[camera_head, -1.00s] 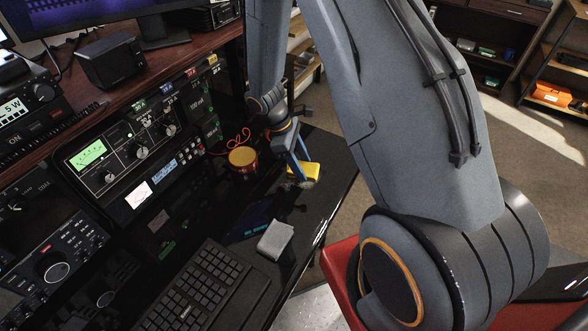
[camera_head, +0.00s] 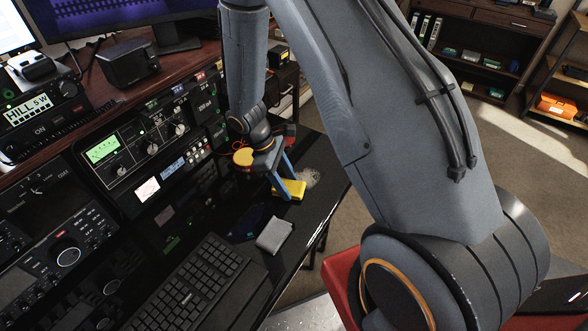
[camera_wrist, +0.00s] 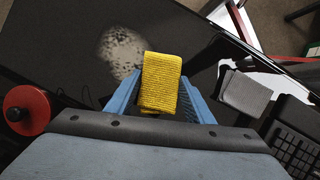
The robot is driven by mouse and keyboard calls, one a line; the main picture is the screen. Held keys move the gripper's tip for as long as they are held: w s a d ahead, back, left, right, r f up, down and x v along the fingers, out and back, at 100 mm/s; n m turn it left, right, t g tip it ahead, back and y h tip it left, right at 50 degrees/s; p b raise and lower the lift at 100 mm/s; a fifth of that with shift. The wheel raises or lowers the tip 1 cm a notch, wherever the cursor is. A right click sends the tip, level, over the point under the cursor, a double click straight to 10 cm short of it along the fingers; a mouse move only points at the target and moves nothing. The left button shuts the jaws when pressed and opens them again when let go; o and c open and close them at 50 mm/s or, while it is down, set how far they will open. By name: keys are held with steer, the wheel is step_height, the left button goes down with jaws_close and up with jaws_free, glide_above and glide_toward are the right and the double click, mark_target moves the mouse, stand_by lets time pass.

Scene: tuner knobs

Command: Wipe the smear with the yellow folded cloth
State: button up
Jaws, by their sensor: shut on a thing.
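The yellow folded cloth (camera_head: 290,190) is held between the blue fingers of my gripper (camera_head: 284,180) above or on the dark desk top. In the wrist view, the cloth (camera_wrist: 161,84) sits between both fingers and sticks out past their tips. The smear (camera_head: 310,178) is a pale, speckled patch on the black desk, just beyond and right of the cloth. In the wrist view, the smear (camera_wrist: 121,50) lies up and left of the cloth, its right edge close to the cloth's end. I cannot tell whether the cloth touches the desk.
A grey folded cloth (camera_head: 274,235) lies nearer on the desk, beside the keyboard (camera_head: 195,285). The desk's edge runs along the right.

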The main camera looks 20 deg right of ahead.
steer(key=shift+r+p, duration=2.3)
steer(key=shift+r, duration=1.55)
steer(key=shift+w, duration=0.1)
steer(key=shift+d, duration=0.15)
